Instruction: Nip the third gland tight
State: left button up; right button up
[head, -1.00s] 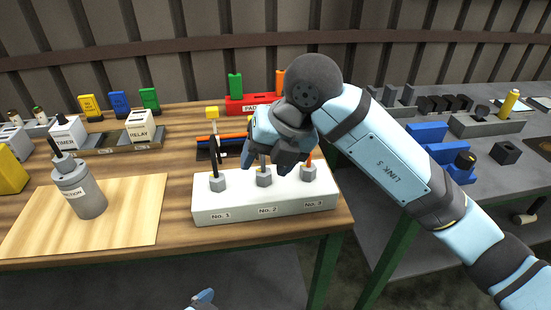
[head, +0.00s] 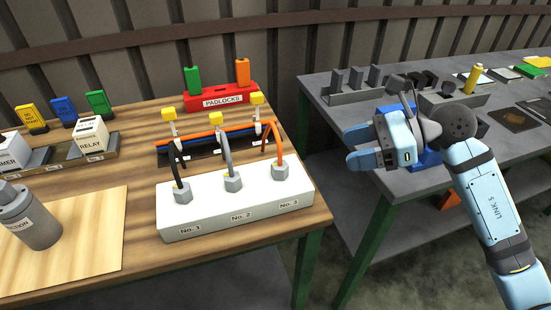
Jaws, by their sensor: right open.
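A white block (head: 238,212) near the front edge of the wooden bench bears three grey hex glands labelled No. 1, No. 2 and No. 3. The third gland (head: 279,171) is at the right end, with an orange cable (head: 275,142) arching out of its top. The second gland (head: 233,184) has a grey cable and the first gland (head: 181,193) a black one. How tight each gland sits cannot be told. My right gripper (head: 352,147) is open and empty, to the right of the block, over the grey table's near-left edge. My left gripper is not in view.
Behind the block stands a dark rack (head: 205,151) with yellow-topped posts. A red padlock stand (head: 221,97) is farther back. The grey table (head: 366,193) on the right holds blue blocks partly behind my gripper. A gap separates the two tables.

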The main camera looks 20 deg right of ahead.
aim_at(285, 165)
jog(key=x, duration=1.2)
jog(key=shift+b, duration=0.3)
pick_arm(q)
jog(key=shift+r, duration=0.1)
pick_arm(e)
jog(key=shift+w+a+f, duration=0.3)
jog(key=shift+a, duration=0.3)
jog(key=c, duration=0.9)
jog(key=shift+s+m+t+h, duration=0.1)
jog(key=shift+m+t+h, duration=0.2)
jog(key=shift+m+t, duration=0.2)
jog(key=shift+c, duration=0.2)
pick_arm(q)
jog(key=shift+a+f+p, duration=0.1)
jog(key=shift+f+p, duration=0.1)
jog(key=shift+p, duration=0.1)
pick_arm(e)
jog(key=shift+m+t, duration=0.3)
jog(key=o, duration=0.9)
jog(key=shift+o, duration=0.2)
jog(key=shift+d, duration=0.1)
